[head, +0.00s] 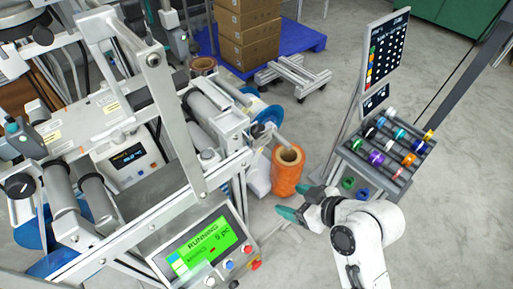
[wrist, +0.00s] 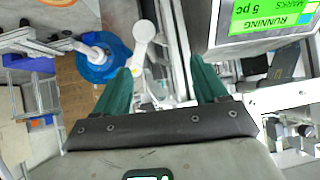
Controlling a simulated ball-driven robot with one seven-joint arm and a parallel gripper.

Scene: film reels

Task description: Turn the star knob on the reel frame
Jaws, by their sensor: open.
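The reel frame (head: 172,120) is a large grey metal machine filling the left half of the head view. A blue reel (head: 262,110) sits on a pale shaft at its right side. The blue reel also shows at upper left in the wrist view (wrist: 96,68). I cannot pick out the star knob for certain; a dark knob (head: 19,185) shows at the frame's far left. My gripper (head: 296,201) has green fingertips, spread apart and empty, right of the frame. In the wrist view my gripper (wrist: 163,82) points at the frame's metal parts, and no contact shows.
A control panel (head: 207,243) with a green "RUNNING" screen stands at the front. An orange roll (head: 286,172) stands just beyond my gripper. A rack (head: 390,150) of coloured spools is at right. Brown boxes (head: 248,30) sit on a blue pallet behind. Grey floor is open at far right.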

